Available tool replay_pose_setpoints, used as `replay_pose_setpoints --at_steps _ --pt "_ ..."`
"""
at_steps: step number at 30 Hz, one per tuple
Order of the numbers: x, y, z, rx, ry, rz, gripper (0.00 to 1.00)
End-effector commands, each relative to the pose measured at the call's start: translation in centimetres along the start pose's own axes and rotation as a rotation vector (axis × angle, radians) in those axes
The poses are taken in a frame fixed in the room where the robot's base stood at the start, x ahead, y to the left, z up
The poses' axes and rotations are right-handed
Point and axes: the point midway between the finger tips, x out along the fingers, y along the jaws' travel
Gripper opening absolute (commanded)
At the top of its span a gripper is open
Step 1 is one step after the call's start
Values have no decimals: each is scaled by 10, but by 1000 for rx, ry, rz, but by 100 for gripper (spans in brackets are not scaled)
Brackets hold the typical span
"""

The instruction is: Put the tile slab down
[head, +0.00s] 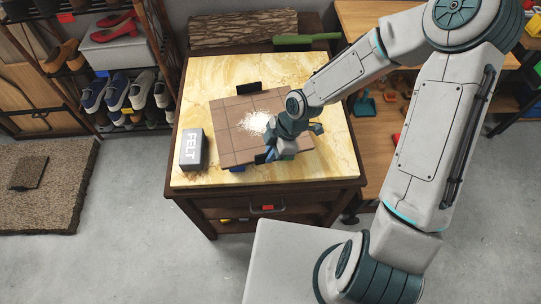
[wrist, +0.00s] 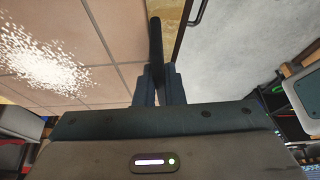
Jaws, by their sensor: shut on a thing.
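The tile slab (head: 235,139) is a brown square panel with a grid of lines and a patch of white powder or grains on top. In the head view it is over the yellow marbled tabletop (head: 210,75). My gripper (head: 272,150) is at the slab's front right part.
A grey box marked FELT (head: 193,149) stands at the table's left front. A dark block (head: 248,87) is behind the slab, and blue and green pieces show at its front edge. A wood log (head: 243,29) and a green tool (head: 305,39) lie at the back.

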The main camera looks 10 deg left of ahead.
Motion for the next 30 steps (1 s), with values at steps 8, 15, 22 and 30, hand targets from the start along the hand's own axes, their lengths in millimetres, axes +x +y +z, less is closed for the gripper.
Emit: replay_pose_setpoints --at_steps 8,15,22,30 --pt "20 1 8 -1 0 4 0" --pt "21 1 8 -1 0 4 0" --pt "24 0 10 1 0 0 31" --pt "23 0 9 2 0 1 31"
